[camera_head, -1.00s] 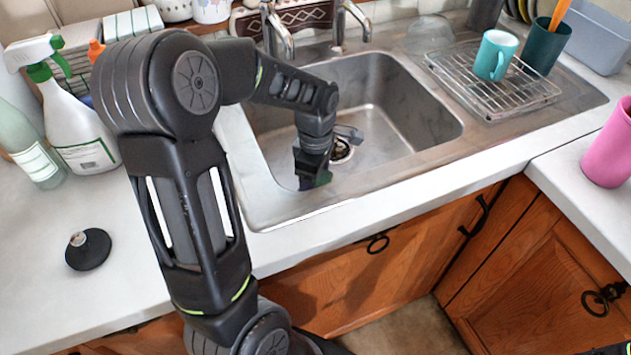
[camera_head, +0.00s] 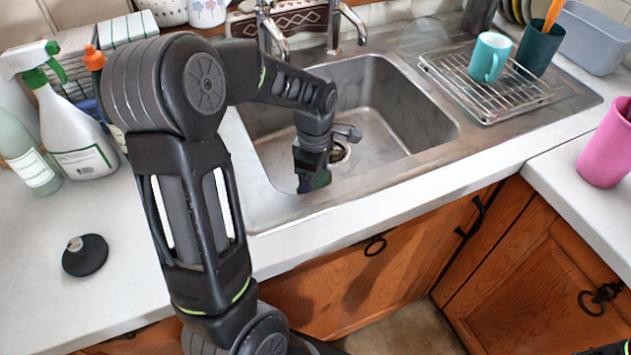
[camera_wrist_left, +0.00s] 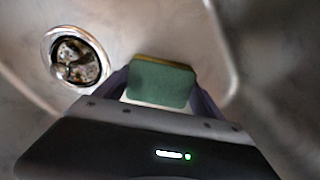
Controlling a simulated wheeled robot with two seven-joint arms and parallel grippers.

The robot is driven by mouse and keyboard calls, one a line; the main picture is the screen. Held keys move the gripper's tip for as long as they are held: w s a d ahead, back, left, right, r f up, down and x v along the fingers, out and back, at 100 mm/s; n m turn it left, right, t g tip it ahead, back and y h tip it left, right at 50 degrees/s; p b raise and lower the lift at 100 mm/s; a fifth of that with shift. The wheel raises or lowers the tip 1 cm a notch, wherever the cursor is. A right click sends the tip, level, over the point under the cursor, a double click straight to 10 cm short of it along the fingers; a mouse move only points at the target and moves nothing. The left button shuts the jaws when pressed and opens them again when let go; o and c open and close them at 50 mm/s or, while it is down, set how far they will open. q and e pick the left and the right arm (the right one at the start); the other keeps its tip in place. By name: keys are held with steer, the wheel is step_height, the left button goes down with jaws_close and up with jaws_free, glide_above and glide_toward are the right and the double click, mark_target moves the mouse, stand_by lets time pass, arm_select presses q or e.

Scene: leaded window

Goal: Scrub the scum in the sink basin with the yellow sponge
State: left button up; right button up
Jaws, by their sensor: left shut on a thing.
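My left gripper (camera_head: 313,181) is down inside the steel sink basin (camera_head: 400,128), near its front left corner. It is shut on the sponge (camera_wrist_left: 160,82), whose green scouring face shows in the left wrist view with a thin yellowish edge behind it. The drain (camera_wrist_left: 76,60) lies beside the sponge. I cannot clearly make out scum; the basin has faint grey smudges and the wrist view is blurred. My right gripper is not in view.
Taps (camera_head: 340,25) rise behind the basin. A wire rack (camera_head: 490,90) with a teal mug (camera_head: 489,57) stands on the right drainboard. Spray bottles (camera_head: 75,130) and a black plunger-like disc (camera_head: 85,256) are on the left counter. A pink cup (camera_head: 606,150) stands at right.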

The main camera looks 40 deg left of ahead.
arm_select(q)
steer(key=shift+s, duration=0.1)
steer(key=shift+s+d+f, duration=0.1)
steer(key=shift+s+d, duration=0.2)
steer(key=shift+d, duration=0.2)
steer(key=shift+s+d, duration=0.25)
steer(key=shift+d, duration=0.25)
steer(key=shift+w+a, duration=0.3)
steer(key=shift+a, duration=0.25)
steer(key=shift+w+a, duration=0.25)
steer(key=shift+a, duration=0.25)
steer(key=shift+s+d, duration=0.3)
steer(key=shift+d, duration=0.25)
steer(key=shift+s+d, duration=0.25)
steer(key=shift+d, duration=0.25)
steer(key=shift+f, duration=0.1)
